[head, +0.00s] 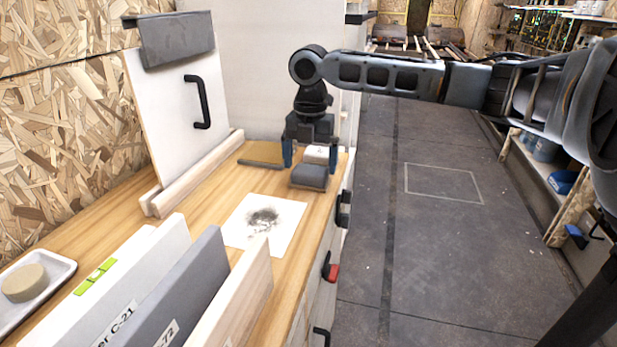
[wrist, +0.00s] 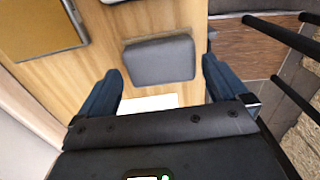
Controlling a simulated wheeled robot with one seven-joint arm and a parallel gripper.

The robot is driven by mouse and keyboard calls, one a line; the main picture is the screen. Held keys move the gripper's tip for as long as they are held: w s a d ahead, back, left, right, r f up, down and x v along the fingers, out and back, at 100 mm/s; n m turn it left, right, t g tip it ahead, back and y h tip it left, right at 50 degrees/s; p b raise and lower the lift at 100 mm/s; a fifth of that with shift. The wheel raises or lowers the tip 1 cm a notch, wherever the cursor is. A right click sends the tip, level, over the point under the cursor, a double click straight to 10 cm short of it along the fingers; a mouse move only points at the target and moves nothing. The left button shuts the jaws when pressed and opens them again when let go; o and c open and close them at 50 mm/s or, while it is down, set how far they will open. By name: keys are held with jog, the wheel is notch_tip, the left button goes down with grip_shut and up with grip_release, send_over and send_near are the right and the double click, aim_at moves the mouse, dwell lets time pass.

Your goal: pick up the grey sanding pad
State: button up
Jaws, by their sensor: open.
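The grey sanding pad (head: 309,177) lies flat on the wooden worktop near its right edge. In the wrist view the pad (wrist: 160,61) is just beyond my fingertips, roughly centred between them, and fully visible. My gripper (head: 310,160) points down over the worktop, above the pad's area. Its two blue fingers (wrist: 160,85) are spread apart with nothing between them. I see no contact with the pad; the exact height above it is hard to tell.
A white block (head: 318,154) sits just behind the pad. A dark-edged brown sheet (wrist: 45,25) lies to its left. Smudged white paper (head: 285,235) lies nearer. Upright boards (head: 205,285) stand in front, a leaning white panel (head: 165,120) at left. The aisle floor at right is open.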

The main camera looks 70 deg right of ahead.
jog(key=shift+f, duration=1.5)
jog(key=c, duration=0.7)
jog(key=shift+r, duration=0.1)
jog(key=shift+r, duration=0.6)
notch_tip(320, 180, up, 3)
jog(key=s+d+r, duration=0.1)
jog(key=s+r, duration=0.1)
jog(key=s, duration=0.1)
jog(key=s+d+r, duration=0.2)
jog(key=s, duration=0.2)
jog(key=s+d+r+b, duration=0.1)
jog(key=s+r, duration=0.1)
jog(key=s, duration=0.1)
jog(key=shift+s+d+r, duration=0.3)
jog(key=shift+s+r, duration=0.05)
jog(key=shift+s, duration=0.05)
